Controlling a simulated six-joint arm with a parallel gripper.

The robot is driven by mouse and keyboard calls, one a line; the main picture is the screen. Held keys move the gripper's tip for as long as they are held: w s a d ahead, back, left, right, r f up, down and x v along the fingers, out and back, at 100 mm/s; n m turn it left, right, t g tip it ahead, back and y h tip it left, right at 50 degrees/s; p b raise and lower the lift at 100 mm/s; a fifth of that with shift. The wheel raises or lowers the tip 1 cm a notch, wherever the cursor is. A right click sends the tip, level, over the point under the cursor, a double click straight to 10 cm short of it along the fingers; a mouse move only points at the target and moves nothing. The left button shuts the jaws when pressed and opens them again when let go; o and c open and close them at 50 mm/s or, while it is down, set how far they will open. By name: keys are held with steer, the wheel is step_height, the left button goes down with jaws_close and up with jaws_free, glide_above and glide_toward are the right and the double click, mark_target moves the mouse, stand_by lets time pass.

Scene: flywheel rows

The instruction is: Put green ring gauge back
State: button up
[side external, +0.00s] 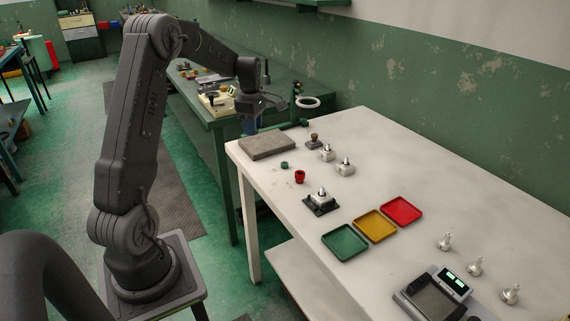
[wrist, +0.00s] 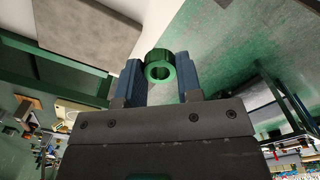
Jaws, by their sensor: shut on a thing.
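The green ring gauge (wrist: 151,57) shows in the wrist view as a thick dark green ring with a round hole. It sits between the two blue fingers of my gripper (wrist: 160,72), which is shut on it. In the side external view my gripper (side external: 250,127) hangs off the far left corner of the white table, above the floor; the held ring cannot be made out there. A small green ring-like piece (side external: 284,165) stands on the table in front of the grey slab. A red ring gauge (side external: 300,176) stands near it.
The grey slab (side external: 267,145) lies at the table's left corner, close to my gripper. Several small metal fixtures (side external: 345,168) stand behind the rings. Green (side external: 345,241), yellow (side external: 375,225) and red (side external: 402,210) trays lie mid-table. A green bench (side external: 222,122) stands beyond.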

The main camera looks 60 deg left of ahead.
steer(key=shift+n, duration=0.3)
steer(key=w+d+f, duration=0.1)
steer(key=w+f, duration=0.1)
steer(key=w, duration=0.1)
steer(key=w+d+f, duration=0.1)
steer(key=w+f, duration=0.1)
steer(key=w+d+f, duration=0.2)
steer(key=w, duration=0.1)
steer(key=shift+w+f, duration=0.3)
steer(key=shift+f, duration=2)
steer(key=shift+f, duration=0.25)
steer(key=shift+f, duration=0.25)
steer(key=o, duration=1.1)
steer(key=shift+c, duration=0.2)
